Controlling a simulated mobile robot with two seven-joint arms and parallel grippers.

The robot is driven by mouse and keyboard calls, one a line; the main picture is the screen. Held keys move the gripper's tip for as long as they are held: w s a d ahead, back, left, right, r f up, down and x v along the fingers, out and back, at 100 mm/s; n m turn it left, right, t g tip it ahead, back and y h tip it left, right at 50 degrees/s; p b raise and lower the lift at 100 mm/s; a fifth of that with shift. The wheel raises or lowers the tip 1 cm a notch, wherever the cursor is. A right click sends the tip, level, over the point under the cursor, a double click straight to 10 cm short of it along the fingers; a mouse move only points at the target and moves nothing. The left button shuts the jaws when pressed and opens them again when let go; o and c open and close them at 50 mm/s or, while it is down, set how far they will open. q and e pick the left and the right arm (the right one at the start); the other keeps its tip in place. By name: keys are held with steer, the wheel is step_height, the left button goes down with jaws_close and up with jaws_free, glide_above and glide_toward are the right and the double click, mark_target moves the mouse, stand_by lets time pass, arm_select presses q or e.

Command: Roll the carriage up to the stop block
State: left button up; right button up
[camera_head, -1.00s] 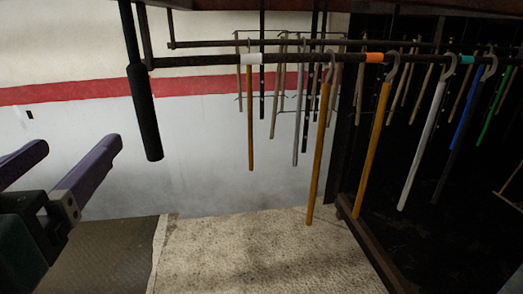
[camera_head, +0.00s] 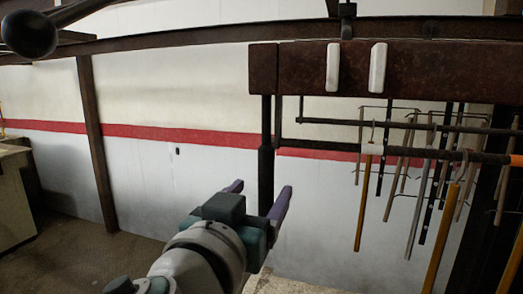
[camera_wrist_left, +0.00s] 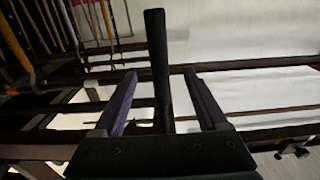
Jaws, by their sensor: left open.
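The carriage (camera_head: 300,85) is a rusty brown box with two white upright plates on its face, under the dark overhead rail (camera_head: 210,34). A black handle (camera_head: 266,170) hangs from its left end, with a dark hanger bar at its right. My left gripper (camera_head: 260,194), with purple fingers, is open around the lower handle. In the left wrist view the handle (camera_wrist_left: 158,60) stands upright between the open fingers (camera_wrist_left: 160,80); I cannot tell if either finger touches it. I cannot identify the stop block with certainty. My right gripper is not in view.
Several hooked rods, one orange-brown (camera_head: 363,203), hang from the bars at right. A black ball-ended bar (camera_head: 28,35) shows at upper left. A brown post (camera_head: 97,145) stands before the white wall, and a beige cabinet (camera_head: 12,195) is at far left.

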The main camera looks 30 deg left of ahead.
mark_target(264, 187)
arm_select(q)
steer(key=shift+x, duration=1.95)
jaws_close()
stand_by(0.3)
